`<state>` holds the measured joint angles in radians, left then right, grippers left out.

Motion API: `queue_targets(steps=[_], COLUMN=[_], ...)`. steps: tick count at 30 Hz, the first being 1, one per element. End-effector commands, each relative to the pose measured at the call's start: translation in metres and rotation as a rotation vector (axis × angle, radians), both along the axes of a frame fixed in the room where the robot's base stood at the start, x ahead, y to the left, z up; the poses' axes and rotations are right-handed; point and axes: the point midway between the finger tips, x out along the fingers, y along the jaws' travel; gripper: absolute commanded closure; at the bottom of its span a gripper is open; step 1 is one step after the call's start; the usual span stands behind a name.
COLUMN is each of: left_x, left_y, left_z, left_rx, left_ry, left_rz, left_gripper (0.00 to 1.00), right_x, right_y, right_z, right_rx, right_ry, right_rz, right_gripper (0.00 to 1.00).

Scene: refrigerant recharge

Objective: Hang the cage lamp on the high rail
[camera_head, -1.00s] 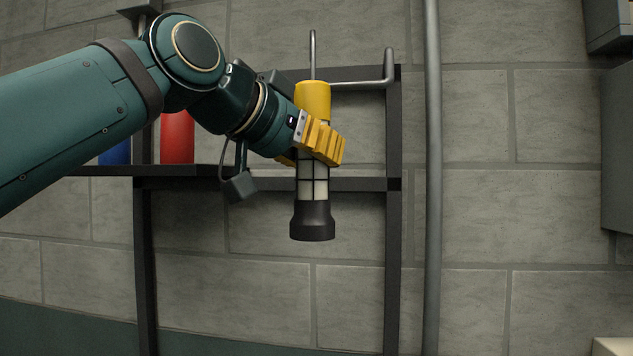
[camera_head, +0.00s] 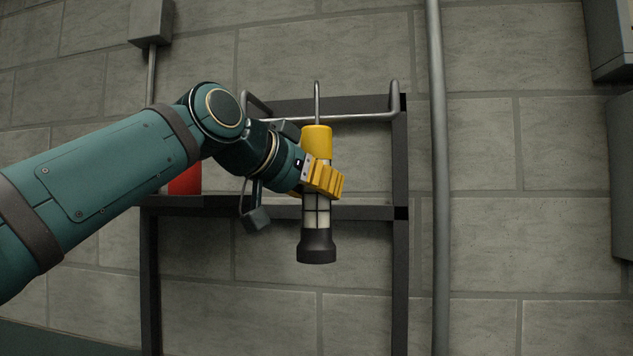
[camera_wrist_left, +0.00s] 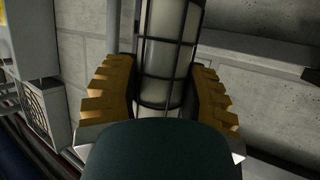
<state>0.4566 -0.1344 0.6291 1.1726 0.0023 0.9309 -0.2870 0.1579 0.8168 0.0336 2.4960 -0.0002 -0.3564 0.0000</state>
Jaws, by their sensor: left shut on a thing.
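The cage lamp (camera_head: 317,215) hangs upright in my left gripper (camera_head: 322,180), with a yellow top, a pale caged tube and a black bottom end. A thin metal hook rises from its top. The lamp's caged tube (camera_wrist_left: 165,55) also shows between the yellow fingers in the left wrist view, where the gripper (camera_wrist_left: 165,100) is shut on it. The high rail (camera_head: 365,117) is a grey bar with upturned ends on the dark frame. The hook overlaps the rail in the head view; whether they touch I cannot tell. My right gripper is out of view.
A dark shelf frame (camera_head: 400,260) stands against the block wall, with a shelf below the rail. A red cylinder (camera_head: 187,180) stands on the shelf, partly behind my arm. A vertical grey pipe (camera_head: 437,180) runs to the right. Grey boxes are at the far right.

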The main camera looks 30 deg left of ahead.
Motion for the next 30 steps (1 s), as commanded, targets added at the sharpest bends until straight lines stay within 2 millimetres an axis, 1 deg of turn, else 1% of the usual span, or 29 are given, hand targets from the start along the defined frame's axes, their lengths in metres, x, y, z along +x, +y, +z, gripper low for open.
queue_targets(steps=[8, 9, 12, 18, 24, 30], left_x=[0.018, 0.018, 0.017, 0.017, 0.017, 0.017], left_y=[0.01, 0.009, 0.009, 0.009, 0.009, 0.009], left_z=[0.001, -0.004, -0.014, -0.027, -0.036, -0.038], left_rx=[-0.002, -0.001, -0.001, -0.001, -0.001, -0.001], left_ry=[0.0, -0.002, -0.002, -0.002, -0.002, -0.002], left_rz=[0.001, 0.0, 0.0, 0.0, 0.0, 0.0], left_gripper=[0.99, 0.99, 0.99, 0.99, 0.99, 0.99], right_x=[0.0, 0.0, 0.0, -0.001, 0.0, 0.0], right_y=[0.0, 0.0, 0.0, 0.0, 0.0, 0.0], right_z=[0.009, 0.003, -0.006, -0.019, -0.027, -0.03], right_rx=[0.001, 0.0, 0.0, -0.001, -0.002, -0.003], right_ry=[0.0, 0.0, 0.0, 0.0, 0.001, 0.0], right_rz=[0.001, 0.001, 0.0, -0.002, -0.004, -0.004], right_gripper=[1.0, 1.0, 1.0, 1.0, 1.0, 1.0])
